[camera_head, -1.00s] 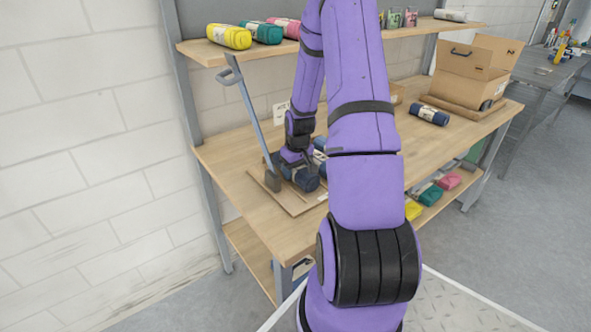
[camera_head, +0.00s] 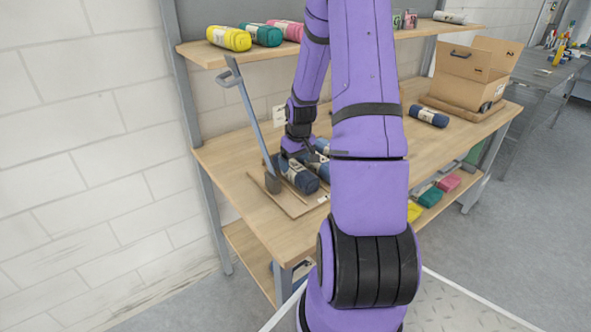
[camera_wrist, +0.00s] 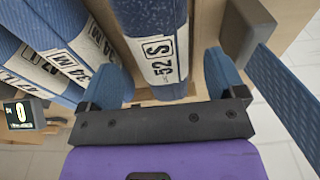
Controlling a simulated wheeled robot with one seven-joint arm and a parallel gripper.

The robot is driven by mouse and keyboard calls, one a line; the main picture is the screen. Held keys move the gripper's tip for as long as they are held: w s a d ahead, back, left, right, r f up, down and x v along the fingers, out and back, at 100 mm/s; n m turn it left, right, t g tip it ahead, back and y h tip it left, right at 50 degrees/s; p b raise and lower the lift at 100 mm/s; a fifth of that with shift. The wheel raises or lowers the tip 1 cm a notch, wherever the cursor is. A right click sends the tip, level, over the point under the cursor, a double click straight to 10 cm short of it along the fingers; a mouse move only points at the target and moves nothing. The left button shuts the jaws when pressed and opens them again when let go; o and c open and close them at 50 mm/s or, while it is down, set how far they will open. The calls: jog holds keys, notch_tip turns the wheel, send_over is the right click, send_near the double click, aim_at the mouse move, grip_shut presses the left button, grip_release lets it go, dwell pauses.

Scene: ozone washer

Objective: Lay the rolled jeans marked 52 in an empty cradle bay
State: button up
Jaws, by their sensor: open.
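The rolled jeans marked 52 (camera_wrist: 158,48) are dark blue with a white "52 S" band. In the wrist view they lie between the two blue fingers of my gripper (camera_wrist: 166,80), which stand open with a gap at each side. In the head view, what appears to be the same roll (camera_head: 298,177) lies at the front left of a wooden cradle (camera_head: 284,200), beside a lever. My gripper (camera_head: 290,152) is at the roll's far end. Other dark blue rolls lie alongside, including one marked 34 M (camera_wrist: 75,50). My arm hides part of the cradle.
A grey-blue lever (camera_head: 252,115) stands up close to the cradle's left side. A small display reading 0 (camera_wrist: 20,113) sits near the rolls. Another dark blue roll (camera_head: 429,116) and a cardboard box (camera_head: 468,75) are on the bench at right. Coloured rolls line the shelf above.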

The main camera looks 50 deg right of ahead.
aim_at(298, 168)
jog(key=r, duration=0.5)
jog(key=s+r, duration=0.1)
jog(key=r, duration=0.1)
jog(key=shift+a+r, duration=0.15)
jog(key=shift+r, duration=0.15)
dwell(0.8)
